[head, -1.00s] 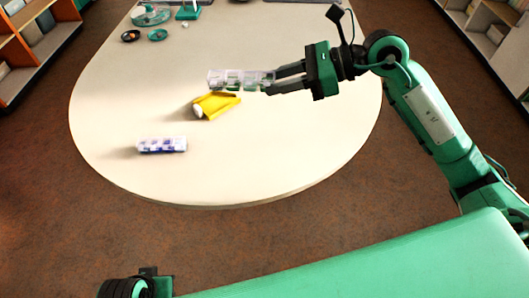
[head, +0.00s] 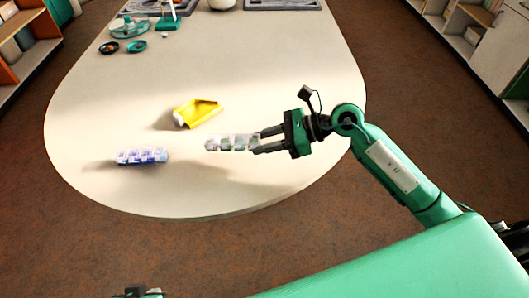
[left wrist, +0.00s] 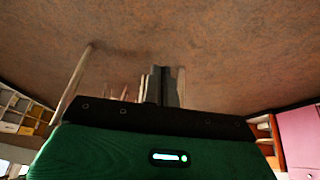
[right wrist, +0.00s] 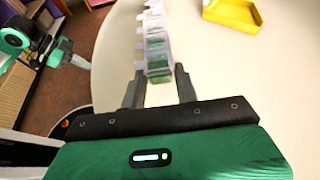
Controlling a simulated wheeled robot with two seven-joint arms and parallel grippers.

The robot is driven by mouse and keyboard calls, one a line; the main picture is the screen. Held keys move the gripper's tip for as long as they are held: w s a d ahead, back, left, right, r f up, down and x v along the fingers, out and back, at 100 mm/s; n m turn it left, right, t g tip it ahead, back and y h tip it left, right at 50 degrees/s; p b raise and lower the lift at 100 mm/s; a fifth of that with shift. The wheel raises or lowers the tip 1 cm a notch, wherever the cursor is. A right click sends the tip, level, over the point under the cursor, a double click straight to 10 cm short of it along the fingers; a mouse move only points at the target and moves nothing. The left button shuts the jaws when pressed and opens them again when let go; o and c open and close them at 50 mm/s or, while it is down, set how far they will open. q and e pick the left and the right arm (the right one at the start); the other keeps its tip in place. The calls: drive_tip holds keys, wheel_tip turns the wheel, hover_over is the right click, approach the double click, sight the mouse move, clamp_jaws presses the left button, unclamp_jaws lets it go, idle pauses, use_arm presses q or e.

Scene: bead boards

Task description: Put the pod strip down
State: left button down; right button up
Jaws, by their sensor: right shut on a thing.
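The pod strip (head: 226,143), a clear row of small compartments with some green, is held at one end by my right gripper (head: 257,143). It sticks out leftward over the front part of the table (head: 290,75) and seems to hang above it, with a faint shadow below. In the right wrist view the strip (right wrist: 156,48) runs away from between the fingers (right wrist: 159,90). A second strip with blue contents (head: 141,156) lies on the table to the left. My left gripper (left wrist: 162,86) has its fingers together and empty, away from the table.
A yellow open tray (head: 200,111) with a white end lies behind the held strip. The table's front and right are clear.

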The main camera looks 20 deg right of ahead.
sight(265, 159)
wheel_tip(265, 159, down, 4)
drive_tip(key=shift+f, duration=0.1)
use_arm(q)
drive_tip(key=shift+w+d+f+t, duration=0.2)
drive_tip(key=shift+w+d+t, duration=0.2)
drive_tip(key=shift+w+d, duration=0.1)
drive_tip(key=shift+d+b, duration=0.1)
drive_tip(key=shift+b, duration=0.2)
use_arm(e)
drive_tip(key=shift+f, duration=0.1)
drive_tip(key=o, duration=0.9)
use_arm(q)
drive_tip(key=shift+w+d+f+h, duration=0.1)
drive_tip(key=shift+d+h, duration=0.1)
drive_tip(key=shift+h, duration=0.1)
use_arm(e)
drive_tip(key=shift+o, duration=0.2)
